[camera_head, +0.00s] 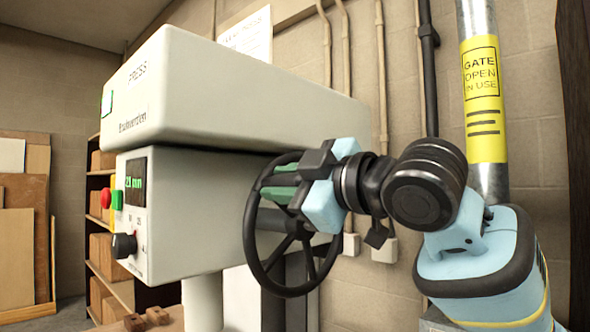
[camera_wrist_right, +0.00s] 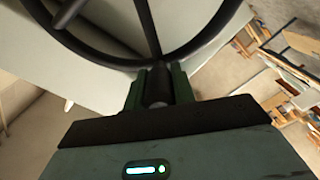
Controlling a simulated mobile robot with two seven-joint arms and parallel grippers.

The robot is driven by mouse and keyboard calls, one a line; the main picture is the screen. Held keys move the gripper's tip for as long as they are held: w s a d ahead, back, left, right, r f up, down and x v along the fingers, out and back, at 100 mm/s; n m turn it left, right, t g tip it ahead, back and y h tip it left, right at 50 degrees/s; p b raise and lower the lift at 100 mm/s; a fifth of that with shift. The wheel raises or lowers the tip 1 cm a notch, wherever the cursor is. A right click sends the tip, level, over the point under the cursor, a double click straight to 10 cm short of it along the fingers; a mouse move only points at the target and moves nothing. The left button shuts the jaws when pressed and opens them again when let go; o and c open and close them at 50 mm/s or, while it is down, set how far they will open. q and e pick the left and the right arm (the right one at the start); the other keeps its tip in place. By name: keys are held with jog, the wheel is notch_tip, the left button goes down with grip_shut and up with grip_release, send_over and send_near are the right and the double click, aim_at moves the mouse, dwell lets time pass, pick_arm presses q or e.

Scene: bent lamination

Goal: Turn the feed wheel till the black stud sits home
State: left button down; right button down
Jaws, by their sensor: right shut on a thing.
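The black spoked feed wheel (camera_head: 249,238) stands on the side of the pale press (camera_head: 190,205); its rim also shows in the right wrist view (camera_wrist_right: 212,38). My right gripper (camera_head: 281,183) is at the wheel's upper part, its green fingers closed there. In the right wrist view its fingers (camera_wrist_right: 157,88) are shut around a short dark grip beside the rim. The press display (camera_head: 135,182) shows a green reading in mm, its digits hard to read. I cannot make out the black stud in either view. My left gripper is not in view.
The press front carries a red button (camera_head: 106,198), a green button (camera_head: 117,200) and a black knob (camera_head: 124,245). A metal post with a yellow label (camera_head: 482,97) stands right of the wheel, behind my right arm. Shelves with boxes (camera_head: 104,245) and leaning boards (camera_head: 20,240) are at the left.

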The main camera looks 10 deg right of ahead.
aim_at(257, 203)
jog(key=shift+s+a+f+n, duration=0.2)
jog(key=shift+a+f+n, duration=0.1)
jog(key=shift+f+n, duration=0.4)
jog(key=shift+s+a+f+n, duration=0.2)
jog(key=shift+a+f+n, duration=0.1)
jog(key=shift+f+n, duration=0.4)
jog(key=c, duration=1.2)
grip_release()
jog(key=shift+o, duration=0.2)
jog(key=shift+r, duration=0.1)
jog(key=shift+s+d, duration=0.35)
jog(key=shift+s, duration=0.1)
jog(key=v, duration=0.6)
jog(key=shift+s+d, duration=0.2)
jog(key=shift+s, duration=0.1)
